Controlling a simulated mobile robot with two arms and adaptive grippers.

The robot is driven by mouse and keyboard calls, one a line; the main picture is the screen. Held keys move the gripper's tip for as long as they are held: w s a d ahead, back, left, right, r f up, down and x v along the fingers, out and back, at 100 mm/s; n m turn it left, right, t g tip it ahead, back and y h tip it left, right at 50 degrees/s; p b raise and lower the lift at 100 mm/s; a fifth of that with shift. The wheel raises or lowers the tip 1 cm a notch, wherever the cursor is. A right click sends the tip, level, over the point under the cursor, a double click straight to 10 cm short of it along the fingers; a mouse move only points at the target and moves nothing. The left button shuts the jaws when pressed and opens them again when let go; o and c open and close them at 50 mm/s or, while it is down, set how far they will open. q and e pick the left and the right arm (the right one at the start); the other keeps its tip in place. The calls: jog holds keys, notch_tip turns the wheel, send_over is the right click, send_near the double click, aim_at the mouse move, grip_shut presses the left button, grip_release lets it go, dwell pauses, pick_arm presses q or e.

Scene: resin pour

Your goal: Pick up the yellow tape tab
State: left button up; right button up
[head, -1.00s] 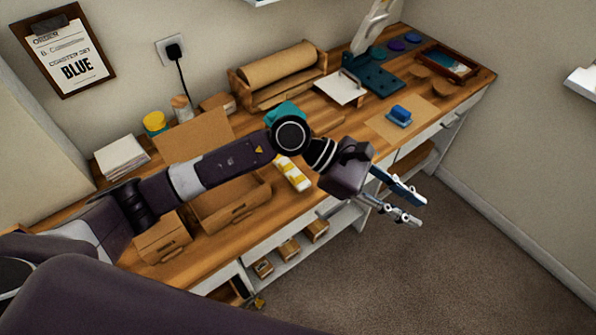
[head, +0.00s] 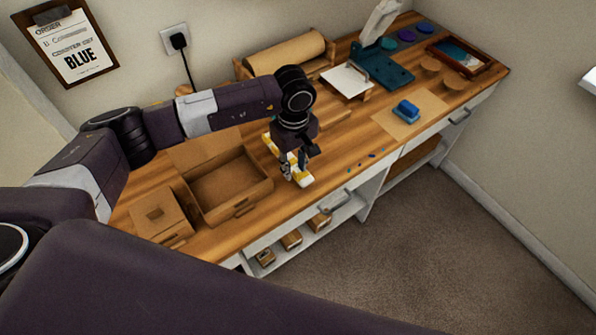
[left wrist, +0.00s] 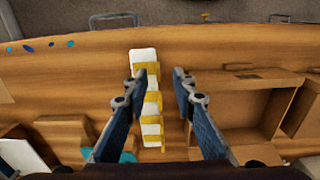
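A white block with several yellow tape tabs (head: 268,137) lies on the wooden bench, partly hidden behind my left gripper. In the left wrist view, the yellow tape tabs (left wrist: 152,99) cross the white strip in a row. My left gripper (head: 295,168) points down above the strip's near part. In the left wrist view, my left gripper (left wrist: 161,76) is open with nothing held between its fingers. The strip shows below the gap, nearer the picture-left finger, which covers part of its edge. I cannot tell the exact height of the fingertips. My right gripper is not in view.
An open cardboard box (head: 225,190) and a smaller carton (head: 160,213) stand left of the gripper. Small blue bits (head: 360,163) lie to the right. A blue block (head: 406,110) sits on brown paper farther right. The bench's front edge is close.

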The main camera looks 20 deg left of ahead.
aim_at(295, 173)
pick_arm(q)
jog(key=shift+w+d+f+p, duration=0.1)
jog(key=shift+f+p, duration=0.35)
jog(key=shift+f, duration=1.15)
grip_shut()
jog(key=shift+r, duration=0.1)
